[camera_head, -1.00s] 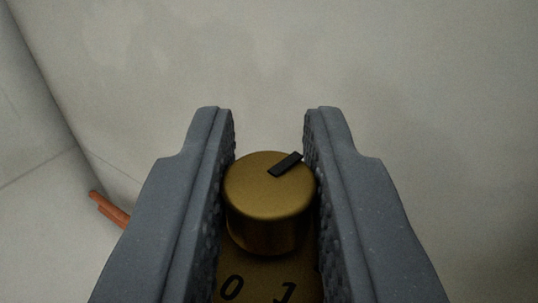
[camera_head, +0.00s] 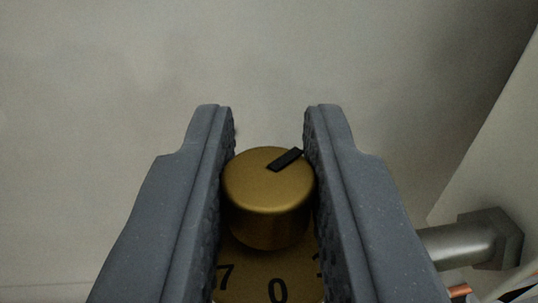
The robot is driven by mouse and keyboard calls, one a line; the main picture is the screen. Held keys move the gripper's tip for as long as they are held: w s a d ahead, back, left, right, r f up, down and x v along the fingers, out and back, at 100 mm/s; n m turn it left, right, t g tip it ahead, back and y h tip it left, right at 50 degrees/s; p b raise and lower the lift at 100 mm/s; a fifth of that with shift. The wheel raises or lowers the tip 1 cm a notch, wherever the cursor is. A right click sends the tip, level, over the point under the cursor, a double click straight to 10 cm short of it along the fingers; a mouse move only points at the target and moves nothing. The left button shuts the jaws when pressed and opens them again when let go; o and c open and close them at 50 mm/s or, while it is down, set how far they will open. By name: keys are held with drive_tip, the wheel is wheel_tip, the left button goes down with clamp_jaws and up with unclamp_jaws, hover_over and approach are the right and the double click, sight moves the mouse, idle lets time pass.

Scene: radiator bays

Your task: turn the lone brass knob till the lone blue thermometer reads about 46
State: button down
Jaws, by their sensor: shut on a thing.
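The brass knob (camera_head: 266,200) sits between the two dark grey fingers of my gripper (camera_head: 269,180), which is shut on its sides. A black pointer mark on the knob's top points to the upper right in the picture. Below the knob is a brass dial plate (camera_head: 250,262) with black figures; a 7 and a 0 show, and a further figure at the right is partly hidden by the finger. The blue thermometer is not in view.
A grey metal pipe with a hexagonal fitting (camera_head: 490,238) is at the right. A copper-coloured pipe end (camera_head: 460,290) shows below it. A pale wall surface (camera_head: 270,60) fills the upper part, with a lighter panel at the right edge.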

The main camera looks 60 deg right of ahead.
drive_tip(key=m+g+h, duration=0.1)
drive_tip(key=g, duration=0.1)
drive_tip(key=m+g+h+b, duration=0.1)
drive_tip(key=m+g, duration=0.1)
drive_tip(key=g, duration=0.1)
drive_tip(key=shift+w+a+f+m, duration=0.1)
drive_tip(key=shift+w+a+m, duration=0.1)
drive_tip(key=shift+m, duration=0.1)
drive_tip(key=shift+d+m+g+b, duration=0.1)
drive_tip(key=shift+m+g+b, duration=1.4)
drive_tip(key=shift+g, duration=0.8)
drive_tip(key=shift+s+g+b, duration=0.1)
drive_tip(key=shift+g+b, duration=0.2)
drive_tip(key=shift+g, duration=0.2)
drive_tip(key=shift+r+m, duration=0.3)
drive_tip(key=shift+m, duration=0.1)
drive_tip(key=c, duration=1.3)
unclamp_jaws()
drive_tip(key=shift+f, duration=0.1)
drive_tip(key=shift+g, duration=0.3)
drive_tip(key=a, duration=0.4)
drive_tip(key=w+a, duration=0.1)
drive_tip(key=a, duration=0.4)
drive_tip(key=a+p, duration=0.1)
drive_tip(key=a, duration=0.3)
drive_tip(key=shift+w+a+f, duration=0.15)
drive_tip(key=shift+w+a, duration=0.2)
